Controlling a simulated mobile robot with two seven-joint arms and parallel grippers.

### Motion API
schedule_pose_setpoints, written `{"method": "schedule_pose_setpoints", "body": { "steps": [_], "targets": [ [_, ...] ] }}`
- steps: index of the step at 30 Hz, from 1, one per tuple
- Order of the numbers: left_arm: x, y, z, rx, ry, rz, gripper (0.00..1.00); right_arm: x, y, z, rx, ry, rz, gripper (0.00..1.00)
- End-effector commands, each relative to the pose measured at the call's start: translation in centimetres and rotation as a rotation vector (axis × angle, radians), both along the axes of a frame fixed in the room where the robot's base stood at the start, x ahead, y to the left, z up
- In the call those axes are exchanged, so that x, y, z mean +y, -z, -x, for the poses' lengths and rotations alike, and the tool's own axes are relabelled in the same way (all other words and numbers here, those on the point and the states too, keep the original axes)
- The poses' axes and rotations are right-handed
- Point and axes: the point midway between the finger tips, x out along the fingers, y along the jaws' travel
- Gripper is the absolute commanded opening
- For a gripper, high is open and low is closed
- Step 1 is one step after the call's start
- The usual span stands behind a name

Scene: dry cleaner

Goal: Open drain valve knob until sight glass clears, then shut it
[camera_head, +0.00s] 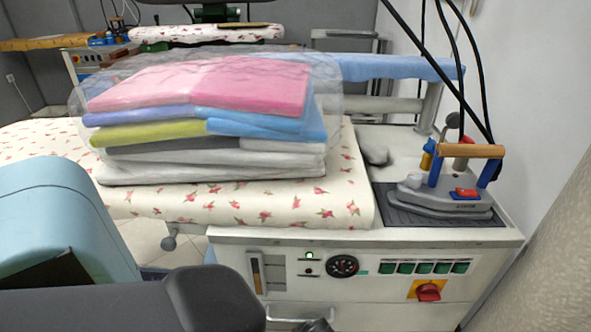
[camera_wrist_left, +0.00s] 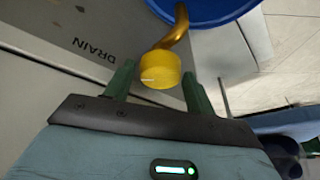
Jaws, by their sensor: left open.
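A yellow drain valve knob (camera_wrist_left: 160,72) sits at the end of a curved brass pipe (camera_wrist_left: 178,32) in the left wrist view, beside a panel marked DRAIN (camera_wrist_left: 95,50). My left gripper (camera_wrist_left: 157,69) is open. Its two green fingers lie on either side of the knob; I cannot tell whether they touch it. In the head view, a narrow upright sight glass (camera_head: 256,273) on the front panel shows a brownish-tan filling. The knob and my left gripper's fingers do not show in the head view. My right gripper is not in view.
A blue bucket (camera_wrist_left: 215,8) is by the pipe. The ironing station's front (camera_head: 390,312) has a gauge (camera_head: 342,266), green switches (camera_head: 424,267) and a red rotary switch (camera_head: 428,292). An iron (camera_head: 445,195) stands above. Wrapped folded laundry (camera_head: 210,125) lies on the flowered board (camera_head: 345,200).

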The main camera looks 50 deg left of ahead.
Motion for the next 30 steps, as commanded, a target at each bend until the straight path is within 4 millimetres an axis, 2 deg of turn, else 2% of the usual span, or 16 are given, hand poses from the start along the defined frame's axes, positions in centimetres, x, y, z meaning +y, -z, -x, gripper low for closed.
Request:
{"method": "schedule_pose_setpoints", "body": {
  "steps": [10, 18, 30],
  "targets": [
    [-0.13, 0.03, -0.05, 0.0, 0.0, 0.0, 0.55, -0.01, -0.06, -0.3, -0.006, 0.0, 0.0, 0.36],
    [-0.12, 0.04, -0.05, -0.001, 0.0, 0.0, 0.23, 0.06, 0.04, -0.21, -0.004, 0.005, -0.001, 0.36],
    [-0.07, -0.14, 0.06, -0.001, 0.099, -0.001, 0.23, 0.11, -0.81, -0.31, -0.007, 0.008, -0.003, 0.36]
  ]
}}
